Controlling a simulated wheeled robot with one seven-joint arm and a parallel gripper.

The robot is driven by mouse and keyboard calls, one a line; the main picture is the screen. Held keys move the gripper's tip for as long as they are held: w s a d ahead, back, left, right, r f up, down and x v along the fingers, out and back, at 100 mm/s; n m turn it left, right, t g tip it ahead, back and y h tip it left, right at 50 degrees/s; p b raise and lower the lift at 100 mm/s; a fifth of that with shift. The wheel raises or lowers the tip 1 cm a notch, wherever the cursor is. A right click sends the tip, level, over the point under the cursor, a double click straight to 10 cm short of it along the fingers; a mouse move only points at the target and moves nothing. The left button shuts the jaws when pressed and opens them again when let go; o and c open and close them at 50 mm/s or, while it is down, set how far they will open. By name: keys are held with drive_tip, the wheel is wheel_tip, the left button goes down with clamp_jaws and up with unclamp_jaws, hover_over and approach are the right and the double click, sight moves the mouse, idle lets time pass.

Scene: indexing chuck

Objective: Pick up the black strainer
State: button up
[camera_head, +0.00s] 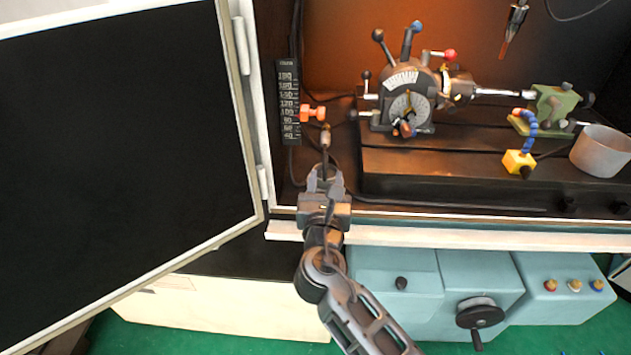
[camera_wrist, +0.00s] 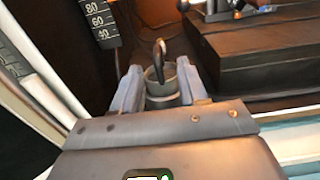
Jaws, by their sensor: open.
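A small dark cup-like piece with a curved stem, probably the black strainer, shows in the wrist view (camera_wrist: 161,87). It stands between the fingers of my gripper (camera_wrist: 160,74), with a finger on each side. In the head view my gripper (camera_head: 325,179) is open at the front left of the machine bed, just inside the cabinet's front edge. Its fingers partly hide the piece there. I cannot tell whether either finger touches it.
A black scale plate (camera_head: 288,103) and an orange-handled valve (camera_head: 313,114) are behind my gripper. The dark machine bed (camera_head: 450,178) with the indexing chuck (camera_head: 408,103) rises to the right. The open cabinet door (camera_head: 115,140) blocks the left. A grey cup (camera_head: 600,152) stands far right.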

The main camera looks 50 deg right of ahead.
sight(325, 167)
drive_tip(key=shift+p+x, duration=0.4)
drive_tip(key=shift+x, duration=3.5)
drive_tip(key=shift+w+a, duration=0.15)
drive_tip(key=shift+w, duration=0.05)
drive_tip(key=shift+c, duration=0.2)
clamp_jaws()
